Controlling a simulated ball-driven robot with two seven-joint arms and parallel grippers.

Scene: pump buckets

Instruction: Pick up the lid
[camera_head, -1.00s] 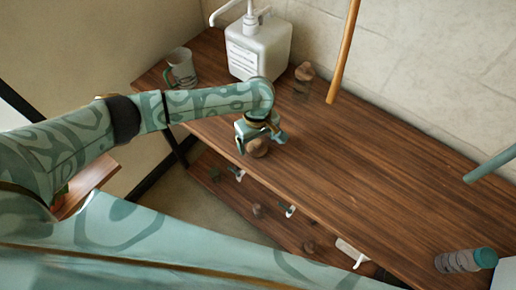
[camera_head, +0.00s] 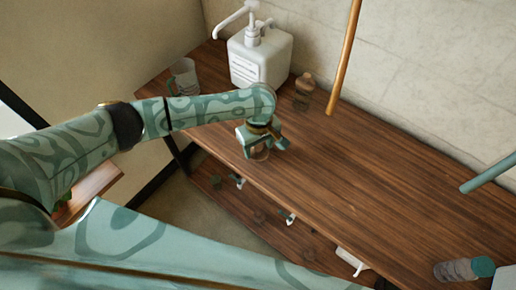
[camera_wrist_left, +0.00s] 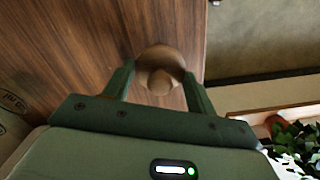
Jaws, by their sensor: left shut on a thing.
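The lid (camera_wrist_left: 160,78) is a small, round brown piece with a knob on top. In the left wrist view it sits between the two fingers of my left gripper (camera_wrist_left: 159,86), near the edge of the wooden table. In the head view my left gripper (camera_head: 264,148) points down at the table's front edge, shut on the lid (camera_head: 260,154), which shows partly between the fingers. The lid appears at or just above the table top; the exact gap cannot be told. My right gripper is not in view.
A white pump bottle (camera_head: 260,60), a mug (camera_head: 184,77) and a brown bottle-like object (camera_head: 304,88) stand behind. A ribbed grey-teal item (camera_head: 462,269) lies at the far right. The table's middle (camera_head: 370,165) is clear.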

